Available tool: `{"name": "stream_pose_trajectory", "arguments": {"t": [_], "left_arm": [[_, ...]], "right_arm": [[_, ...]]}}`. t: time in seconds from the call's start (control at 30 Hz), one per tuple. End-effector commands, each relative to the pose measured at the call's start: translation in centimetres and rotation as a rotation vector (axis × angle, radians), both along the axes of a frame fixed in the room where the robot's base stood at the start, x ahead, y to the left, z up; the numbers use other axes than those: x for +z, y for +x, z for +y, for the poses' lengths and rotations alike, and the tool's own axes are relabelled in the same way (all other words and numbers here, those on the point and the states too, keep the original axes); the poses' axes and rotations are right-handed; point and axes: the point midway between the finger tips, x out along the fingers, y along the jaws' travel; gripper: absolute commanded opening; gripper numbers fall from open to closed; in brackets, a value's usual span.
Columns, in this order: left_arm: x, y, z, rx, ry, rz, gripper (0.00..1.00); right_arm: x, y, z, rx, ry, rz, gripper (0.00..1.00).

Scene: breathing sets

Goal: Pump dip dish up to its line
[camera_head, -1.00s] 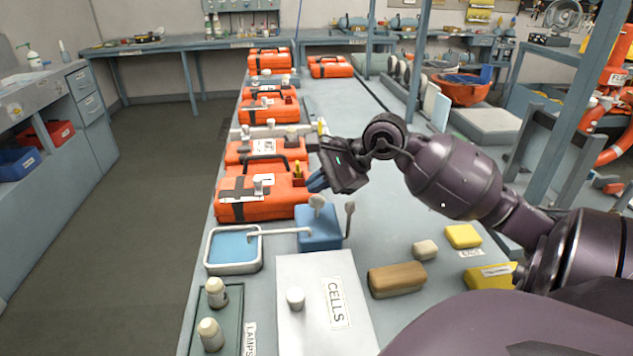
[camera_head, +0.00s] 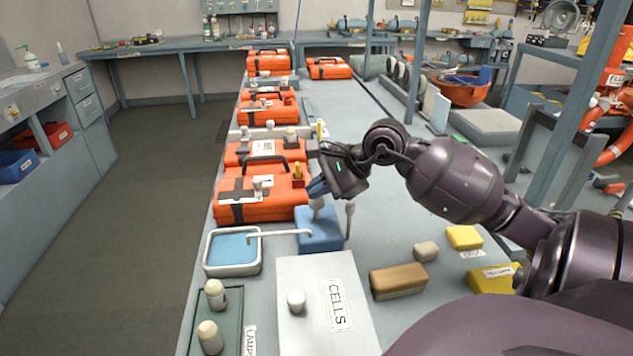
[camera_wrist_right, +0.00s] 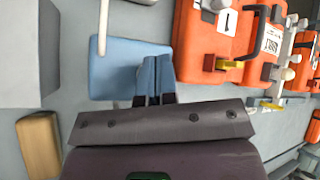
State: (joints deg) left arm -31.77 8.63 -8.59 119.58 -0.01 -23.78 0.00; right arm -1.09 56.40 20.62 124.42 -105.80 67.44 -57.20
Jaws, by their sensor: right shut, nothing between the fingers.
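The dip dish (camera_head: 211,257) is a white-rimmed square tray with blue inside, at the table's left edge. I cannot make out a line on it. Right of it stands the blue pump block (camera_head: 320,236), with a thin white spout (camera_head: 275,237) reaching over the dish. A pale round knob (camera_head: 317,211) tops the pump, partly hidden by my right gripper (camera_head: 317,190). The gripper is shut and empty, blue fingertips down at the knob; I cannot tell whether they touch. In the wrist view the fingers (camera_wrist_right: 153,75) overlap the pump block (camera_wrist_right: 112,70). My left gripper is out of view.
Orange cases (camera_head: 240,205) line the table behind the pump. A thin rod with a pale round top (camera_head: 350,209) stands right of it. The CELLS box (camera_head: 310,320), a brown block (camera_head: 398,281) and a lamps tray (camera_head: 233,325) are in front.

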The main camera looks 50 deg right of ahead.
Motion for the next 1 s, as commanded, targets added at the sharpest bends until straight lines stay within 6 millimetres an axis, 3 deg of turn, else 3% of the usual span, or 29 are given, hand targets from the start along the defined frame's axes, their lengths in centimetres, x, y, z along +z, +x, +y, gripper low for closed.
{"name": "stream_pose_trajectory", "arguments": {"t": [1.0], "left_arm": [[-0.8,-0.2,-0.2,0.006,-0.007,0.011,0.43]], "right_arm": [[-1.1,0.0,0.0,0.000,0.001,0.001,0.00]]}}
